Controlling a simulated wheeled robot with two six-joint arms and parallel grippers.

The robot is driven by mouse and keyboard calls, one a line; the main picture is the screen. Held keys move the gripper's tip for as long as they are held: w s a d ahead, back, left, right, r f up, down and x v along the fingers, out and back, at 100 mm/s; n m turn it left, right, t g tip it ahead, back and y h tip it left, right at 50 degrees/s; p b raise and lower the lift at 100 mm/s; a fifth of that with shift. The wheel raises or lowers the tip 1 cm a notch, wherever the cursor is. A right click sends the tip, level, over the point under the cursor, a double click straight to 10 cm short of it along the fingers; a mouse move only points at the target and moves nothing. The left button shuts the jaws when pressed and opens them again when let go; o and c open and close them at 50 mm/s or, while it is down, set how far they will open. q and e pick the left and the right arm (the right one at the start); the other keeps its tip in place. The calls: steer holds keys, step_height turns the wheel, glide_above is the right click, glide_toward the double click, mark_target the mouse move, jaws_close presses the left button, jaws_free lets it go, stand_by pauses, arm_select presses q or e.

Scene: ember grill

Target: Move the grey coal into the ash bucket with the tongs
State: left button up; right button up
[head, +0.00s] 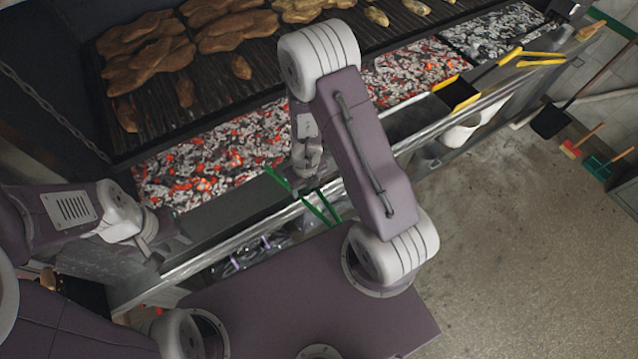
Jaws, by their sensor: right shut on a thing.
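Coals (215,160) fill a long bed under the grill grate, many glowing orange with grey-white ash. I cannot single out one grey coal. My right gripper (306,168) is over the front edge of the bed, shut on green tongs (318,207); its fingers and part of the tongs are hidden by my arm. My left gripper (165,238) is near the front rail at the left, apart from the tongs; its jaws are too unclear to read. A white rounded container (462,134) shows partly behind the rail; I cannot tell if it is the ash bucket.
Food pieces (150,55) lie on the grate at the back. A metal rail (240,232) runs along the grill front. A black pan with yellow edges (456,94) rests on the rail at right. Brushes and a shovel (550,120) stand beyond. The floor at right is clear.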

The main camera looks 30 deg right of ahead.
steer(key=w+p, duration=0.2)
steer(key=p, duration=0.4)
steer(key=w+a+p, duration=0.1)
steer(key=w+p, duration=0.2)
steer(key=p, duration=0.3)
steer(key=shift+w+a+f+p, duration=0.2)
steer(key=shift+w+p, duration=0.1)
steer(key=shift+w, duration=0.05)
stand_by(0.4)
